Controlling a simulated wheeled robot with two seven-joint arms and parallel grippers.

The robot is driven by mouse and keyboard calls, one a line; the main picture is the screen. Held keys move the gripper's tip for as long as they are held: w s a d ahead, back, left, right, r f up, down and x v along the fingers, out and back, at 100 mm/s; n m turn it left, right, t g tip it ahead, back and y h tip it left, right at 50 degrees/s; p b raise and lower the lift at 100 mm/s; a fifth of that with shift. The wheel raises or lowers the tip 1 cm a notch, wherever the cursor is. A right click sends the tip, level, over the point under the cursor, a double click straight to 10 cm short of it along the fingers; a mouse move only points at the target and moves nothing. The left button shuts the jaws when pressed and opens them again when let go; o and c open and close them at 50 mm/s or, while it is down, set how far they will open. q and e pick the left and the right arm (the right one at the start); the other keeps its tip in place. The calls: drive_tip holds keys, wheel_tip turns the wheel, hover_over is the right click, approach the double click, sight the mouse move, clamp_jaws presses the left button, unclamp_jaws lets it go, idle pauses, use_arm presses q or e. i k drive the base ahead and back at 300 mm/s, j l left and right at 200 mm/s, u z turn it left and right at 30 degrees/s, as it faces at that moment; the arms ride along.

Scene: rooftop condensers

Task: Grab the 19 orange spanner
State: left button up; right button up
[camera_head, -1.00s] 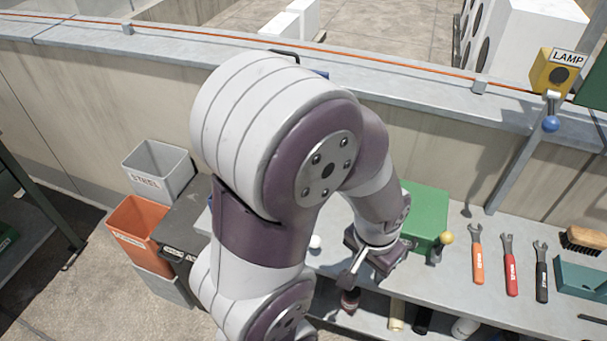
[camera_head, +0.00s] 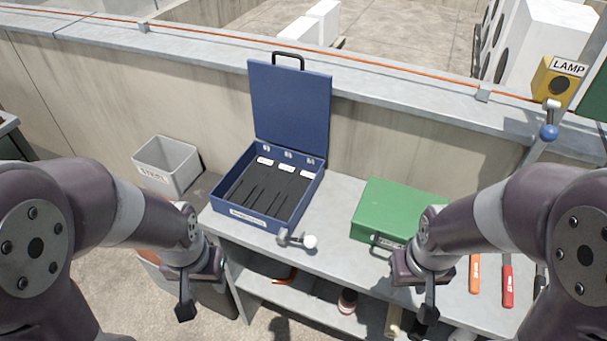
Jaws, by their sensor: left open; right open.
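The orange spanner (camera_head: 474,274) lies on the grey bench at the right. Its orange handle shows, while my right arm covers its upper end; no size mark can be read. A red spanner (camera_head: 507,284) and a black spanner (camera_head: 540,282) lie to its right, also partly hidden by my arm. My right gripper (camera_head: 430,298) is open and empty, left of the orange spanner and in front of the green case. My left gripper (camera_head: 198,290) is open and empty, off the bench's left front side, far from the spanners.
An open blue case (camera_head: 322,178) with a black insert stands on the bench (camera_head: 335,220). A lever with a white knob (camera_head: 310,241) sits before it. A closed green case (camera_head: 392,205) stands near my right arm. A grey bin (camera_head: 165,158) is at the left; a yellow lamp box (camera_head: 556,80) is at the right.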

sight(474, 275)
drive_tip(key=z, duration=1.75)
